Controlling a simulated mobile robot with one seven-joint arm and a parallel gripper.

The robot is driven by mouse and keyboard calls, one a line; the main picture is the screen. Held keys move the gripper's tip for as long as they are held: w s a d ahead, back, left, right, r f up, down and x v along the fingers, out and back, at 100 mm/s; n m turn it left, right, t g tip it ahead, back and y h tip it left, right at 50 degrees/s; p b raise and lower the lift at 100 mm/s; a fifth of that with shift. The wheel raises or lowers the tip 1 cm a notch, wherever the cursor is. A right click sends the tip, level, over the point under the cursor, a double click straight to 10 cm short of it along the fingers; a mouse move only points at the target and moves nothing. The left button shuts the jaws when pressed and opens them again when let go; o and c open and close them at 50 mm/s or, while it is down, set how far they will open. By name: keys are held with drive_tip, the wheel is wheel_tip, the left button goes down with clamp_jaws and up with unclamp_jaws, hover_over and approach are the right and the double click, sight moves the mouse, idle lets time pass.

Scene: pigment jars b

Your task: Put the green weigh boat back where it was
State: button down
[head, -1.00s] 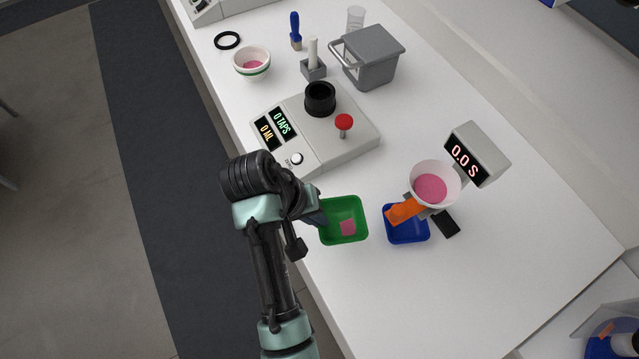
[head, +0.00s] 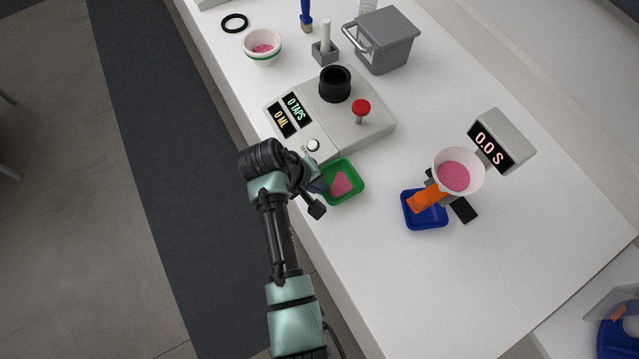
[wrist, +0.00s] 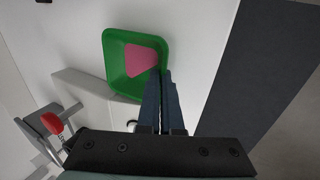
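The green weigh boat (head: 357,193) is a small square tray with pink powder in it, beside the near corner of the grey tapping device. It also shows in the wrist view (wrist: 115,55), roughly level, partly in front of the device's edge. My gripper (head: 323,187) is at the boat's left side in the head view. In the wrist view the two dark fingers (wrist: 161,74) are close together on the boat's rim, pinching it. Whether the boat clears the bench is hard to tell.
The grey device (head: 350,130) has a black cup holder (head: 335,83) and a red knob (head: 361,108). A blue weigh boat (head: 426,216) sits right, under a pink-filled funnel (head: 459,171) with an orange chute. The near right bench (head: 400,285) is clear.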

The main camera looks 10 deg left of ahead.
drive_tip(key=shift+f, duration=0.2)
drive_tip(key=shift+f, duration=0.2)
drive_tip(key=c, duration=1.1)
unclamp_jaws()
drive_tip(key=shift+r, duration=0.1)
